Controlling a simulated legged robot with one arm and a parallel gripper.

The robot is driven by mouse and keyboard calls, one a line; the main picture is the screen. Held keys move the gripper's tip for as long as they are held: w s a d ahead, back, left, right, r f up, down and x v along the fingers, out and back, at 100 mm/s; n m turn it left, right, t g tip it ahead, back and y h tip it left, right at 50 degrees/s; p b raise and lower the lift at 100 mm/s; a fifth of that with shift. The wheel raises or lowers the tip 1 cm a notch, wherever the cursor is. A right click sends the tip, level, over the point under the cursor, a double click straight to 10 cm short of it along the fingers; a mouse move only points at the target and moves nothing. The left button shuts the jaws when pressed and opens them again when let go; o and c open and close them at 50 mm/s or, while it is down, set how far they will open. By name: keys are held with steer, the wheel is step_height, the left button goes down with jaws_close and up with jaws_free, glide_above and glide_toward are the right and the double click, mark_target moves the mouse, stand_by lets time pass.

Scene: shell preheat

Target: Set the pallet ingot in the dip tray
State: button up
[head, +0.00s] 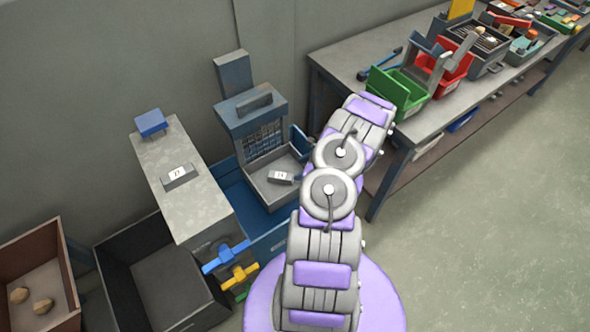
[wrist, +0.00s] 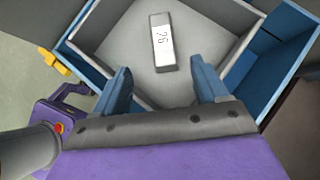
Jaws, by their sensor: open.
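A grey ingot with a white number label (head: 281,177) lies flat in a shallow grey tray (head: 262,187) before a blue-grey housing. In the wrist view this ingot (wrist: 161,42) lies in the grey tray (wrist: 100,25), just beyond my fingertips. My gripper (wrist: 161,68) is open, with its two blue fingers apart over the tray and nothing between them. In the head view my arm largely hides the gripper. A second grey labelled ingot (head: 180,176) rests on a grey bench top to the left. I cannot tell from labels which is the pallet ingot.
A blue frame (head: 235,190) surrounds the tray. A dark open bin (head: 165,285) and a brown bin with lumps (head: 35,290) stand at lower left. Blue and yellow valve handles (head: 226,257) stick out in front. A workbench with green bin (head: 405,92) stands at right; floor there is clear.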

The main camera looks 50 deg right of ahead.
steer(key=w+a+r+n+g+y, duration=0.1)
steer(key=w+a+r+n+y, duration=0.2)
steer(key=w+a+r+n, duration=0.6)
steer(key=a+r+n+g+y, duration=0.1)
steer(key=a+r+n+g, duration=0.4)
steer(key=a+r, duration=1.3)
steer(key=s+a+r+n+g+h, duration=0.3)
steer(key=s+a+r+n, duration=0.7)
steer(key=a, duration=0.4)
steer(key=s+r+n+h, duration=0.2)
steer(key=s+n, duration=0.1)
steer(key=s, duration=0.6)
steer(key=s+r+n+h, duration=0.2)
steer(key=s+n+h, duration=0.1)
steer(key=s, duration=0.6)
steer(key=shift+a+r+n+g, duration=0.25)
steer(key=shift+n+g, duration=0.05)
steer(key=shift+g, duration=0.1)
